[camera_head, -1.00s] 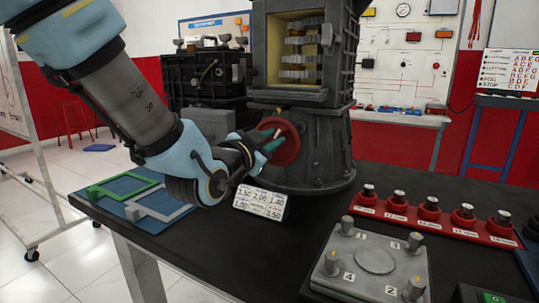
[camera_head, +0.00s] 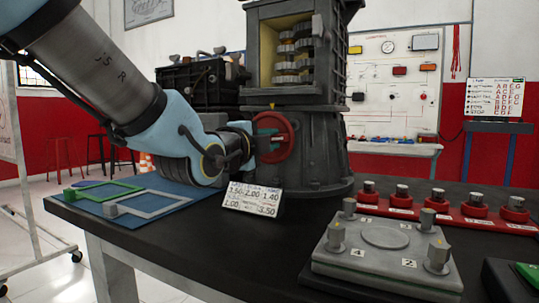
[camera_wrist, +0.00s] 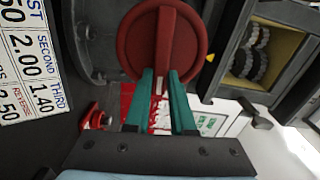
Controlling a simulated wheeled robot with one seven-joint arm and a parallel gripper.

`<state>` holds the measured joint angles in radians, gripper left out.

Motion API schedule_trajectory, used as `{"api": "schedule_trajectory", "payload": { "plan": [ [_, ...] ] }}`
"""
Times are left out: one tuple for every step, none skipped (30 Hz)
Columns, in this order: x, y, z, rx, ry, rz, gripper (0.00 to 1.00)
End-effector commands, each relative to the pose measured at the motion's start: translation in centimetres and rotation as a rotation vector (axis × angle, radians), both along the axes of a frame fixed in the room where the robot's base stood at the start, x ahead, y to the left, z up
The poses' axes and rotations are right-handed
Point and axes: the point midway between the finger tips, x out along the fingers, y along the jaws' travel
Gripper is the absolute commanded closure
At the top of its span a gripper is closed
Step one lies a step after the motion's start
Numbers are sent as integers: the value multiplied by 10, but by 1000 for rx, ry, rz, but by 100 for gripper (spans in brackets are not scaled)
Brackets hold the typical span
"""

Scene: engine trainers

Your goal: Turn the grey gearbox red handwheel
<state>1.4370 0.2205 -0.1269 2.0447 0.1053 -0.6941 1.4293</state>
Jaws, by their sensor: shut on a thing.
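The grey gearbox (camera_head: 310,150) stands on the dark table, with its gears showing in an open yellow-lined window. Its red handwheel (camera_head: 283,137) is on the lower left side of the gearbox. In the wrist view the handwheel (camera_wrist: 132,45) is a red disc with a raised bar across its face. My gripper (camera_head: 263,141) reaches the wheel from the left. In the wrist view its green fingers (camera_wrist: 160,85) are shut on the lower end of that bar. The fingertips hide part of the bar's end.
A card of numbers (camera_head: 252,198) stands in front of the gearbox. A grey plate with knobs (camera_head: 385,262) and a red rack (camera_head: 440,212) lie to the right. A blue mat with green and grey frames (camera_head: 170,187) lies at left.

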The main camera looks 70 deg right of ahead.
Motion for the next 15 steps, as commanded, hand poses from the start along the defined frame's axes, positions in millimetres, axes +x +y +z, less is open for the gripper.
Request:
{"api": "schedule_trajectory", "payload": {
  "plan": [
    [-1,0,-7,-3,-38,-1,100],
    [-1,0,-7,-4,-61,-2,100],
    [-1,0,-8,-6,-92,-2,100],
    [-1,0,-8,-8,-114,-2,100],
    [-1,0,-8,-9,-135,-2,100],
    [-1,0,-9,-9,-160,-2,100],
    [-1,0,-9,-10,-179,-2,100],
    [-1,0,-9,-11,-196,-2,100],
    [-1,0,-9,-13,-217,-1,100],
    [-1,0,-10,-13,-232,-1,100],
    [0,0,-10,-13,-246,-1,100],
    [0,0,-10,-13,-261,-1,100],
    [0,0,-10,-14,-273,-1,100],
    [0,0,-10,-14,-283,-1,100],
    [0,0,-10,-16,-294,0,100]
  ]
}}
